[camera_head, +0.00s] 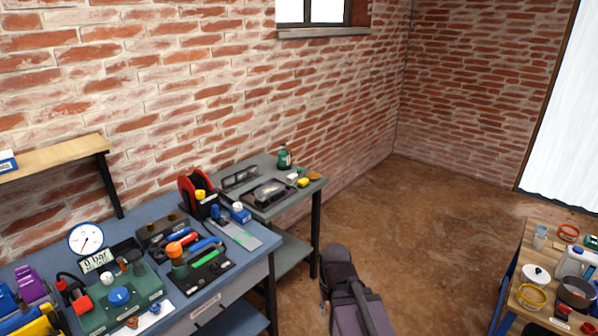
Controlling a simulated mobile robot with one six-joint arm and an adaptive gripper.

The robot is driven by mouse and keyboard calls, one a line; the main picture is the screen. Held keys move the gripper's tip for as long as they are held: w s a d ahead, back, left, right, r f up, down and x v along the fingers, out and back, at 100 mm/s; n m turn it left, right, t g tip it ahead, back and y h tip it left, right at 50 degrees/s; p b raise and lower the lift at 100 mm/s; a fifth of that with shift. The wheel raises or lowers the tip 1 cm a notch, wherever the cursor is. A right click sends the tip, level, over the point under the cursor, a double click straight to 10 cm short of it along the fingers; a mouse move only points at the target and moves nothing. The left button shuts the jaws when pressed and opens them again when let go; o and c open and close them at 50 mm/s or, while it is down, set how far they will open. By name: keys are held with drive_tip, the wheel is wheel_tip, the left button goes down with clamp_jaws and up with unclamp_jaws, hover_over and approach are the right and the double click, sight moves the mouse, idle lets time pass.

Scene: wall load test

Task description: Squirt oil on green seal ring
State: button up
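I cannot make out a green seal ring for certain in the head view. A dark green bottle (285,158) stands upright at the back of the small grey table; I cannot tell if it holds oil. A green block with a blue knob (119,297) sits on the blue workbench. A green strip (206,258) lies on a black tray there. My gripper is not in view.
The blue workbench (262,262) holds a gauge (85,238), a red reel (196,193) and several tools. The grey table (293,207) adjoins it. A wooden table (520,268) with pots and bottles stands right. A dark grey shape (352,296) fills the bottom middle; brown floor (430,230) is clear beyond.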

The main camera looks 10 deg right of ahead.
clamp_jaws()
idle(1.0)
